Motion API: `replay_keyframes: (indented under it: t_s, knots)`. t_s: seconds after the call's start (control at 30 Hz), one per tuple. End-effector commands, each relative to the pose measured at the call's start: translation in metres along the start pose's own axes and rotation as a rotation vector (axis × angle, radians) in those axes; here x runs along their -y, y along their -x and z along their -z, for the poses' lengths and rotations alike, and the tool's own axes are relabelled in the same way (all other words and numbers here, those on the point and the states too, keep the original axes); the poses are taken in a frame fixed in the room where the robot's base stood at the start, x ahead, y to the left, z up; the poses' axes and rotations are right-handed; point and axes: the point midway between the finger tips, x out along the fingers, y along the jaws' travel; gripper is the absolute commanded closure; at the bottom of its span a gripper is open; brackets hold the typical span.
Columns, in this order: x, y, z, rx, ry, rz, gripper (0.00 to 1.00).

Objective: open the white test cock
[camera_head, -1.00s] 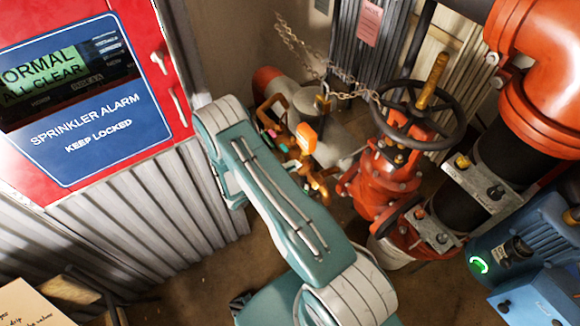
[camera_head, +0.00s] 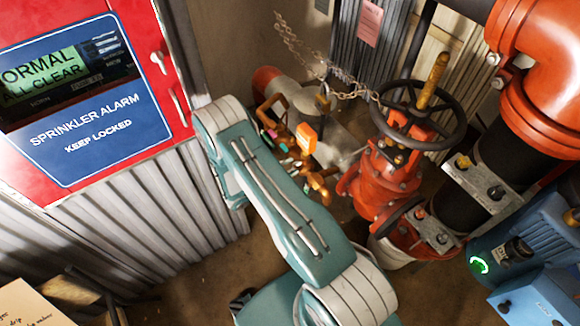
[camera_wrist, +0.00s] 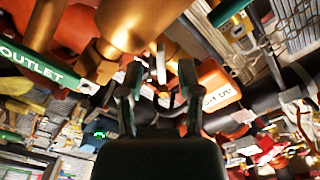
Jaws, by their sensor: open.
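In the wrist view my gripper (camera_wrist: 159,85) is open, its two dark fingers apart. A pale, narrow lever (camera_wrist: 161,64) shows between and just beyond the fingertips, below a large brass body (camera_wrist: 140,25). It may be the white test cock's handle; I cannot tell for sure, nor whether a finger touches it. In the head view the brass assembly (camera_head: 322,187) with small coloured handles stands beyond my arm. My arm hides my gripper and part of the assembly there.
A green lever marked OUTLET (camera_wrist: 35,65) is at the left of the wrist view. An orange tag (camera_head: 306,138) hangs on the brass assembly. A red valve with a dark handwheel (camera_head: 462,112) stands to its right, with a chain (camera_head: 300,45) behind. The red alarm cabinet (camera_head: 180,110) stands left.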

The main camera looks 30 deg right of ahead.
Motion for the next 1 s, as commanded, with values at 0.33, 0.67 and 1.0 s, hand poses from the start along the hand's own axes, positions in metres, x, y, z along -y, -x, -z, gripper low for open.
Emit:
replay_keyframes:
  t_s: [0.33,0.67,1.0]
  knots:
    - [0.001,0.032,0.000,0.001,-0.003,0.004,0.54]
    - [0.001,0.050,0.000,-0.002,-0.002,0.001,0.54]
    - [0.001,0.050,0.001,-0.002,-0.002,0.001,0.54]
